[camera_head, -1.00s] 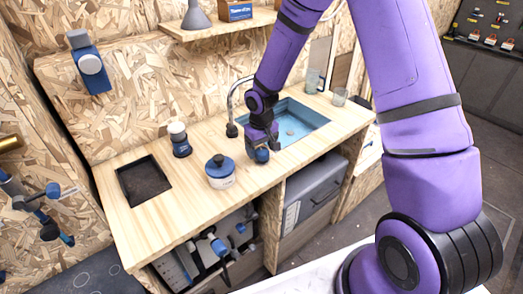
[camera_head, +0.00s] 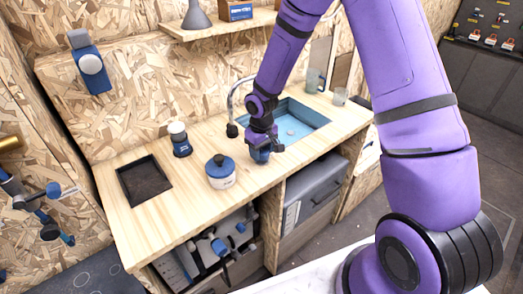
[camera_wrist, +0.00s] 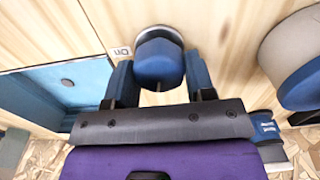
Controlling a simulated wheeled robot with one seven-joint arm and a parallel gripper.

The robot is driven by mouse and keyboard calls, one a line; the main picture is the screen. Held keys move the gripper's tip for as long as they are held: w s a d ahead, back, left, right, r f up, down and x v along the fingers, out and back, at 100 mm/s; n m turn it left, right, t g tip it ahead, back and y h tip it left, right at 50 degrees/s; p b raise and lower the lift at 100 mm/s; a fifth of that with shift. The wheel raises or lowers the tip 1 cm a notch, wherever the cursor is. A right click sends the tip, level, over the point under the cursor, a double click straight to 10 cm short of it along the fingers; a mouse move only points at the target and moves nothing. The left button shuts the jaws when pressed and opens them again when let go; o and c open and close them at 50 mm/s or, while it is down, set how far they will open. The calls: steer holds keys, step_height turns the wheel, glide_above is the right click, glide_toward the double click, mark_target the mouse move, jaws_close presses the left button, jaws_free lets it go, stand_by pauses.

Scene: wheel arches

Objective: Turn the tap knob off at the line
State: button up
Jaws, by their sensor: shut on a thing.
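The tap knob (camera_wrist: 158,62) is a round blue knob on a pale grey base on the wooden counter, with a light line on its face. My gripper (camera_wrist: 158,78) has one finger on each side of it and is shut on it. A small label (camera_wrist: 122,52), which seems to read "On", lies on the counter left of the knob in the wrist view. In the head view the knob (camera_head: 260,155) shows partly below my gripper (camera_head: 264,146), in front of the sink. The rest of the markings around the knob are hidden or out of view.
The blue sink (camera_head: 318,113) and curved tap spout (camera_head: 232,103) are behind the knob. A blue-lidded white jar (camera_head: 221,178) stands to its left, with a blue-and-white container (camera_head: 179,139) further back.

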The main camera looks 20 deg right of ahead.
mark_target(262, 150)
steer(key=shift+n, duration=1.2)
steer(key=o, duration=0.9)
step_height(262, 150, up, 11)
steer(key=shift+f, duration=0.1)
